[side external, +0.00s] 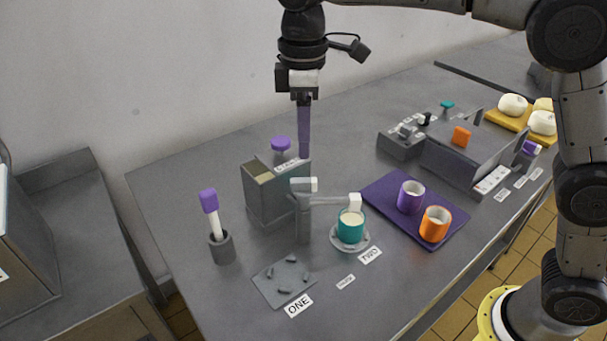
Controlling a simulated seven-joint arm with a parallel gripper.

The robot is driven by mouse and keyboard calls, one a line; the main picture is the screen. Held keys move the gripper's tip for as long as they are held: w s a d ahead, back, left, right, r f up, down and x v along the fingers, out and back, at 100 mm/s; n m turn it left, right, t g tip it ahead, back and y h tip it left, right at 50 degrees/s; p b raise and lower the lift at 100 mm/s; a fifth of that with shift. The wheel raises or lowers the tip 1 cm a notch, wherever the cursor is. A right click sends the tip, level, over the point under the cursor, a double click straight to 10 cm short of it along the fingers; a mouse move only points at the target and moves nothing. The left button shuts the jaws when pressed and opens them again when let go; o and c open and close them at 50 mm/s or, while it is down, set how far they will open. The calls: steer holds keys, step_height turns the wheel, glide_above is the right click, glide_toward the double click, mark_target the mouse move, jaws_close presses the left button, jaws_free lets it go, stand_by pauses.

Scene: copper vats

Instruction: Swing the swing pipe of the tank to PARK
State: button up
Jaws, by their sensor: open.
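The tank (262,203) is a grey open-topped box near the middle of the table. Its grey swing pipe (328,201) reaches right from an upright post at the tank's front. The pipe's white end (355,202) is above the teal cup (350,229), by the label TWO (370,256). A white cylindrical piece (303,184) sits near the pipe's top. A small label (346,282) lies between ONE (299,306) and TWO; its text is too small to read surely. My gripper (304,155) is open, pointing down with purple fingers, above and behind the tank, apart from the pipe.
A purple knob (281,144) is behind the tank. A purple-capped stick stands in a grey holder (222,247) at left. A grey plate (285,281) with small pieces lies by ONE. A purple tray (393,185) holds purple and orange cups. Grey equipment (460,160) stands right.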

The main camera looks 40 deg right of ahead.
mark_target(304, 180)
step_height(304, 180, down, 9)
steer(key=shift+f, duration=0.1)
stand_by(0.4)
jaws_close()
stand_by(1.3)
